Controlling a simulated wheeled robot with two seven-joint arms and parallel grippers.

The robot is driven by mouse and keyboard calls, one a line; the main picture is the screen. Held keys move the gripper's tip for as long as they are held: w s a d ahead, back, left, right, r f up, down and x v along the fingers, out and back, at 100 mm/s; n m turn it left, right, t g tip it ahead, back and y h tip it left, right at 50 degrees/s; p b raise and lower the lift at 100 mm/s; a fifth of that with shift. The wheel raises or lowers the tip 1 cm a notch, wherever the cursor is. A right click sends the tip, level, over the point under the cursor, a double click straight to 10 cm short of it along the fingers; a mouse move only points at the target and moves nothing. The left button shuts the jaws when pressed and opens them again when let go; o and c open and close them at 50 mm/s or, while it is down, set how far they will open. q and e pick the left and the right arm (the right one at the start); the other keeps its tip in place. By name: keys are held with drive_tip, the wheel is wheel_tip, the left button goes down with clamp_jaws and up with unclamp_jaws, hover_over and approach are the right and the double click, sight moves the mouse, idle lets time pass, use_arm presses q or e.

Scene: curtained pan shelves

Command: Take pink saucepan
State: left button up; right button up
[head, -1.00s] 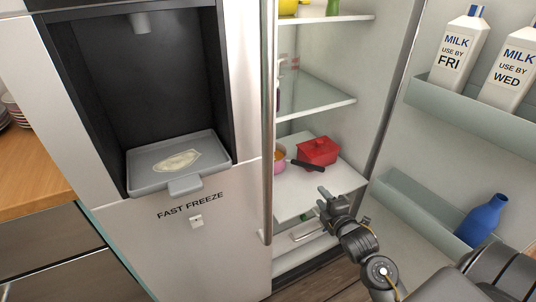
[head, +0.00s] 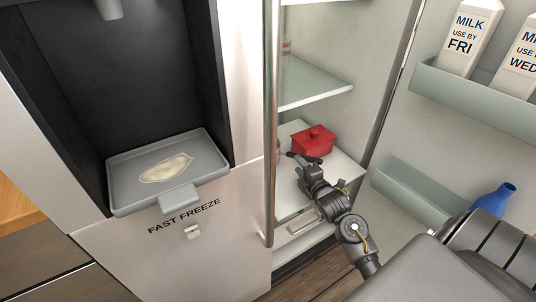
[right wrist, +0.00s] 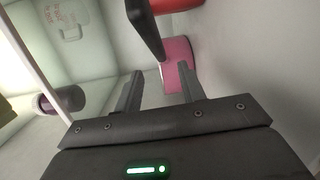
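The pink saucepan (head: 278,151) is on the fridge shelf, mostly hidden behind the fridge's vertical front edge in the head view. Its dark handle (head: 304,159) points right, toward my right gripper (head: 308,176), which is close in front of it. In the right wrist view the saucepan's pink side (right wrist: 178,62) shows beyond the fingers. The black handle (right wrist: 146,28) reaches toward the gap between them. My right gripper (right wrist: 159,83) is open there with nothing clasped. My left gripper is not in view.
A glass shelf (head: 316,91) is above. On the right, the open door holds milk cartons (head: 468,38) and a blue bottle (head: 495,200). The freezer drawer tray (head: 180,198) is at left.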

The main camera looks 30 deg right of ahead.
sight(292, 156)
drive_tip(key=x, duration=0.4)
drive_tip(key=shift+w+f+b, duration=0.1)
drive_tip(key=shift+w+b, duration=0.05)
drive_tip(key=shift+b, duration=0.15)
drive_tip(key=shift+w+d, duration=0.1)
drive_tip(key=shift+w, duration=0.35)
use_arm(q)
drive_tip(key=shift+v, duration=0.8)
use_arm(e)
clamp_jaws()
